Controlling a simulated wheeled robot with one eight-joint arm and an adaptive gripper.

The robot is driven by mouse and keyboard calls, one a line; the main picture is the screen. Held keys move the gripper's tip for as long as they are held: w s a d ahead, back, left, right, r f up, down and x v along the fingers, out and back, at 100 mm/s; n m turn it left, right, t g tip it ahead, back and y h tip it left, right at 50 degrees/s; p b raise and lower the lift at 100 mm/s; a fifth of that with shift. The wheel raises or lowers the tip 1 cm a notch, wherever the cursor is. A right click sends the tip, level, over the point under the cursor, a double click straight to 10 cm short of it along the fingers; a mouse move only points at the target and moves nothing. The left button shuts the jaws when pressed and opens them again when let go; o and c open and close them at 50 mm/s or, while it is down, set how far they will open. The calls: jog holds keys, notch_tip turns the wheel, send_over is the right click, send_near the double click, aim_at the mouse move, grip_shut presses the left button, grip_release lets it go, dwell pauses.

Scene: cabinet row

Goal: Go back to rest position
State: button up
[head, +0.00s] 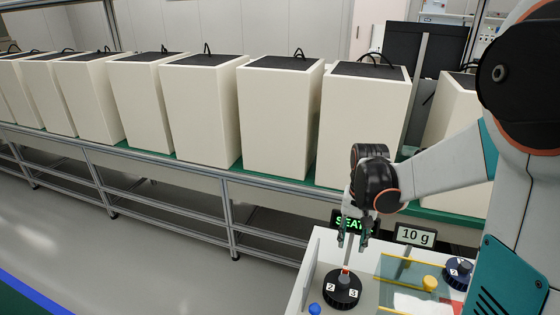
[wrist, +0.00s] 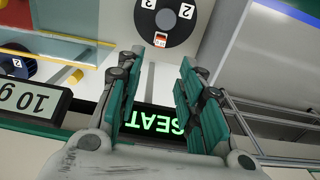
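My gripper (head: 353,236) hangs from the arm above the white workbench in the head view, pointing down. In the wrist view my gripper (wrist: 166,48) has its two green-padded fingers well apart, with nothing held between them. A black disc with white number labels (head: 342,290) sits on the bench below the gripper; it also shows beyond the fingertips in the wrist view (wrist: 165,20). A small red-and-white piece (wrist: 161,40) is at the disc's edge. A green lit "SEAT" sign (wrist: 158,120) lies behind the fingers in the wrist view, partly hidden by them.
A "10 g" display (head: 415,236) stands just right of the gripper. A clear panel (head: 400,270), a yellow knob (head: 430,283), a second dark disc (head: 458,273) and a blue knob (head: 314,309) are on the bench. Cream cabinets (head: 275,120) line the green-topped rack behind. Floor at left is clear.

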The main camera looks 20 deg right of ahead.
jog(key=a+r+n+t, duration=0.2)
jog(key=a+r+n, duration=0.1)
jog(key=a+r, duration=0.3)
jog(key=s+a+r+n+t, duration=0.2)
jog(key=s+a+r, duration=0.1)
jog(key=s, duration=0.3)
jog(key=s+a+r+n+t, duration=0.1)
jog(key=s+a+r+t, duration=0.2)
jog(key=s+a, duration=0.2)
jog(key=shift+s+r+n, duration=0.25)
jog(key=shift+s+n, duration=0.15)
jog(key=shift+s, duration=0.65)
